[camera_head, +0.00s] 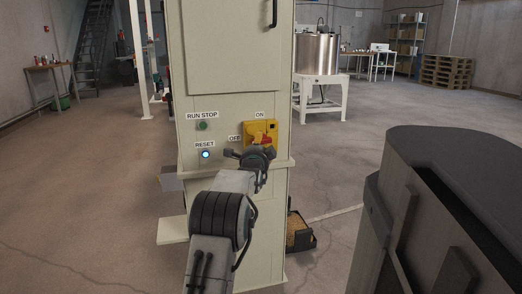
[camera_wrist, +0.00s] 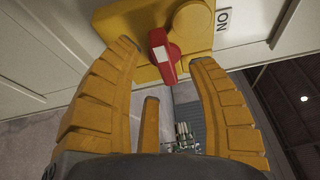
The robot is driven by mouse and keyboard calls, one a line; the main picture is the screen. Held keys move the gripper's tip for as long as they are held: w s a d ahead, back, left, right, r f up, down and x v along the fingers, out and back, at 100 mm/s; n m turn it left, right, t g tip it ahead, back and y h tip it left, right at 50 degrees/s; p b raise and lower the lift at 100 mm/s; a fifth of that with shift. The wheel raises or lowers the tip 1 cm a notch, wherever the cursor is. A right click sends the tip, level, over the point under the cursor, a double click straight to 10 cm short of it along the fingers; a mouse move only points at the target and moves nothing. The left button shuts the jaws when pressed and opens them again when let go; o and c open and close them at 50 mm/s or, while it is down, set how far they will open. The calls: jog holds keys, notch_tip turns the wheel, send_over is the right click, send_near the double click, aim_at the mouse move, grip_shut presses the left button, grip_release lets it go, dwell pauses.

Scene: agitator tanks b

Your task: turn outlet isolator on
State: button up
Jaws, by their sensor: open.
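The outlet isolator is a yellow plate (camera_head: 262,128) with a red handle (camera_head: 265,140) on the front of the cream cabinet. An ON label (camera_head: 260,115) is above it and an OFF label (camera_head: 235,138) is to its left. My gripper (camera_head: 258,155) is at the lower part of the isolator and partly hides it. In the wrist view my gripper (camera_wrist: 165,62) is open, with a finger on each side of the red handle (camera_wrist: 163,52). The ON label (camera_wrist: 223,18) shows at the right. I cannot tell whether the fingers touch the handle, or its exact angle.
A green RUN STOP button (camera_head: 202,126) and a lit blue RESET button (camera_head: 206,154) are left of the isolator. A large dark grey body (camera_head: 450,190) fills the right foreground. Open floor lies left.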

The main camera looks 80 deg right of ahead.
jog(key=shift+d, duration=1.4)
jog(key=shift+r, duration=0.1)
grip_shut()
